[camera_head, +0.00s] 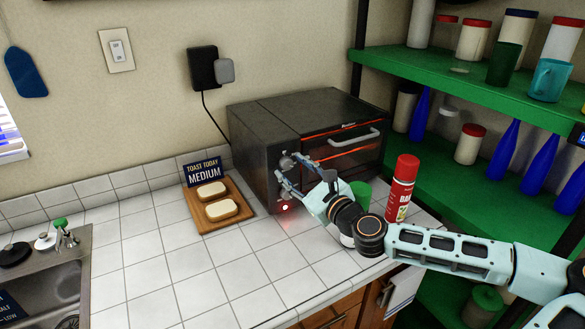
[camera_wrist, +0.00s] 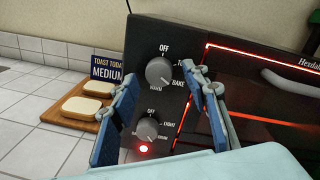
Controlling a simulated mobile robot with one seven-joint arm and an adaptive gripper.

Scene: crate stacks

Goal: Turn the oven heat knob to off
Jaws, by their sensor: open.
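The dark toaster oven (camera_head: 262,148) stands on the tiled counter. In the wrist view its panel has an upper grey knob (camera_wrist: 160,71), labelled OFF, BAKE and WARM with one label partly covered. Its mark seems to point lower right, towards BAKE. The gripper (camera_head: 288,166) also shows before the panel in the head view.
A red can (camera_head: 402,186) and green cup (camera_head: 361,192) stand near my arm. Green shelves (camera_head: 450,75) rise at right. The counter's left middle is clear.

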